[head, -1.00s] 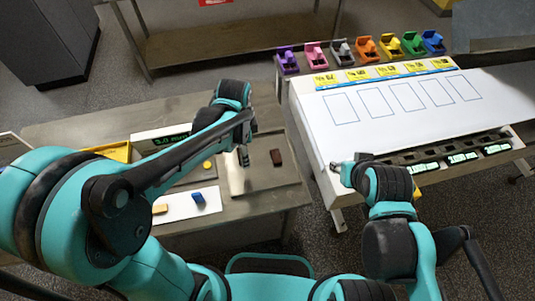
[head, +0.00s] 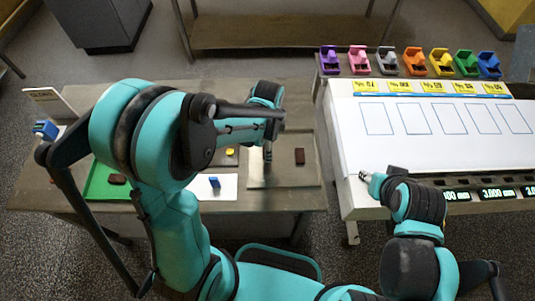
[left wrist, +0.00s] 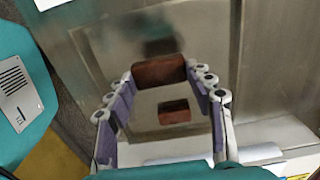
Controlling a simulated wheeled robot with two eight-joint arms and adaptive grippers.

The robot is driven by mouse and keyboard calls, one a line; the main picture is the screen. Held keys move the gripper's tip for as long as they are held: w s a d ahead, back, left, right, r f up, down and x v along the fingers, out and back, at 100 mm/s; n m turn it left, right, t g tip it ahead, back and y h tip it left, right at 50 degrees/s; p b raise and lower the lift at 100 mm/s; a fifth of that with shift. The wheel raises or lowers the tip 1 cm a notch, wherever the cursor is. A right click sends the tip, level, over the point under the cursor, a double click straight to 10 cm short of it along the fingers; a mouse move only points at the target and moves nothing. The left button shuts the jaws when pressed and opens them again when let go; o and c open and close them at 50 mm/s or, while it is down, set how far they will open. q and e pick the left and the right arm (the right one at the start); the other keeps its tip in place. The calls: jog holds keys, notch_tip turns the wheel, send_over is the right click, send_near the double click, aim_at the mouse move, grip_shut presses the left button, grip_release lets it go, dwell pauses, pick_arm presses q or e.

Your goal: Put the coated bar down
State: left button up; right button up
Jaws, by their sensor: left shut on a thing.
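My left gripper (head: 267,153) is over the left part of a metal plate (head: 291,178) on the left bench. In the left wrist view, its purple-padded fingers are shut on a brown coated bar (left wrist: 158,72). In the head view the held bar is hidden by the gripper and arm. A second brown bar (head: 300,156) lies on the plate to the right of the gripper; it also shows in the left wrist view (left wrist: 174,111). I cannot tell how high the held bar is above the plate. My right gripper (head: 366,177) is by the left edge of the white table, its fingers too small to judge.
A green tray (head: 98,185) holds another brown bar (head: 115,179). A white sheet (head: 226,190) carries a blue block (head: 214,182). A yellow disc (head: 230,151) is left of the plate. Coloured bins (head: 440,62) line the white table (head: 420,150). The plate's right part around the lying bar is clear.

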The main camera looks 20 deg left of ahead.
pick_arm(q)
jog(key=shift+w+a+f, duration=0.1)
jog(key=shift+a+f, duration=0.1)
jog(key=shift+a, duration=0.1)
jog(key=shift+f, duration=0.2)
jog(key=shift+f+b, duration=0.65)
jog(key=shift+f, duration=1.15)
jog(key=shift+f, duration=0.1)
jog(key=o, duration=0.9)
jog(key=shift+c, duration=0.2)
